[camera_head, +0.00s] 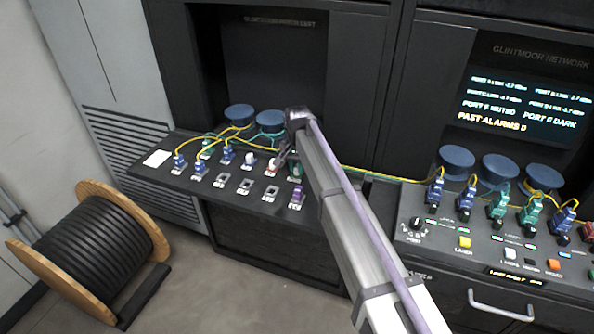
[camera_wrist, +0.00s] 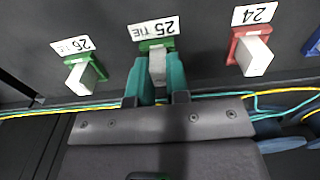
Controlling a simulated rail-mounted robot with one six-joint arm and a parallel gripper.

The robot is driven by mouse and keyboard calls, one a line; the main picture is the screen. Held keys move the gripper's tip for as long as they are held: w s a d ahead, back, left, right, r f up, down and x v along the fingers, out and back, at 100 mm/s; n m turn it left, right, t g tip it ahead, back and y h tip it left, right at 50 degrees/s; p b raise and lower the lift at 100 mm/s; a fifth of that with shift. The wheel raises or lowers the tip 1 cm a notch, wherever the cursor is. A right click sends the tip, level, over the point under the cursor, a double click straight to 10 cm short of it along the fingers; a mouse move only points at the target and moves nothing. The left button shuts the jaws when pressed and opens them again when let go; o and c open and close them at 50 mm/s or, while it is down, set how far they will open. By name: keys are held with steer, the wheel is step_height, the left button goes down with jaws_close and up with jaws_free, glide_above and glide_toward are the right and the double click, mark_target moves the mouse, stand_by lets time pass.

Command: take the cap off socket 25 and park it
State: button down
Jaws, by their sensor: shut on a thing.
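The socket labelled 25 TIE (camera_wrist: 152,44) has a green mount at the top middle of the wrist view. A pale grey block-shaped cap (camera_wrist: 157,66) stands at that socket, between the teal fingers of my gripper (camera_wrist: 157,78). The fingers are shut on the cap from both sides. The cap appears to be still at its green mount; its lower end is hidden by the fingers. In the head view my gripper (camera_head: 284,153) is over the right part of the sloped panel, and the arm hides part of the sockets there.
Capped neighbours stand close by: red socket 24 (camera_wrist: 254,54) on the right and green socket 26 (camera_wrist: 85,72) on the left. Blue plugs (camera_head: 227,155) with yellow cables fill the panel's left. Empty grey sockets (camera_head: 245,186) and a purple plug (camera_head: 297,198) line its front.

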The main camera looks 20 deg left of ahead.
steer(key=shift+r, duration=0.1)
steer(key=shift+r+p, duration=2.95)
steer(key=shift+p, duration=0.1)
